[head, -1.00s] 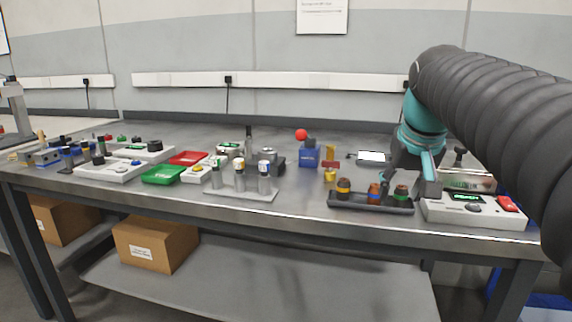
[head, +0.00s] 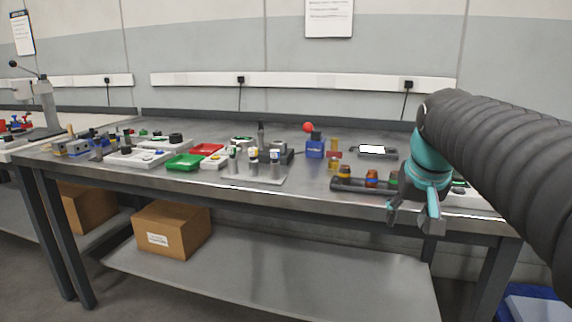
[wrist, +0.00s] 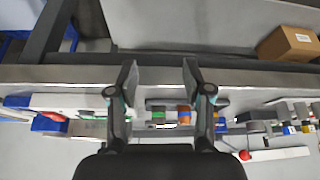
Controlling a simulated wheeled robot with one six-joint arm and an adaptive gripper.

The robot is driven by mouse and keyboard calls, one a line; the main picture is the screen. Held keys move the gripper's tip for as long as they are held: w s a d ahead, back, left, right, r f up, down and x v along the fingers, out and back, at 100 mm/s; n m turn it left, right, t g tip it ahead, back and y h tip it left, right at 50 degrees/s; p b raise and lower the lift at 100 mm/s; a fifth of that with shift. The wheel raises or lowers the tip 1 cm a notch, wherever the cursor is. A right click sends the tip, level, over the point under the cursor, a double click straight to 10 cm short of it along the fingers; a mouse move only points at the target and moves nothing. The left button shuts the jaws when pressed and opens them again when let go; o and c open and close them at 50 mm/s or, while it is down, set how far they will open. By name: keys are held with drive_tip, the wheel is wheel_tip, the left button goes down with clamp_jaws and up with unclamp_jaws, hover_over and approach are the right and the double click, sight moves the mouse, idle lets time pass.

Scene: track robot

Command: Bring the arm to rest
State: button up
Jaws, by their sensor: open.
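My gripper (head: 414,222) hangs at the end of my arm on the right of the head view, pointing down, in front of the bench's front edge. Its two fingers are apart with nothing between them. In the wrist view my gripper (wrist: 158,78) also shows open and empty, with the bench edge behind the fingertips. My teal wrist joint and dark ribbed arm cover part of the right end of the bench.
A cardboard box (head: 172,229) stands on the lower shelf. Space before the bench is clear.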

drive_tip(key=s+a+f+n, duration=0.1)
drive_tip(key=s+a+f, duration=0.2)
drive_tip(key=s+f, duration=0.4)
drive_tip(key=s+a+f, duration=0.4)
drive_tip(key=s+f, duration=0.4)
drive_tip(key=s, duration=0.3)
drive_tip(key=shift+n+t+y, duration=0.3)
drive_tip(key=shift+n+y, duration=0.1)
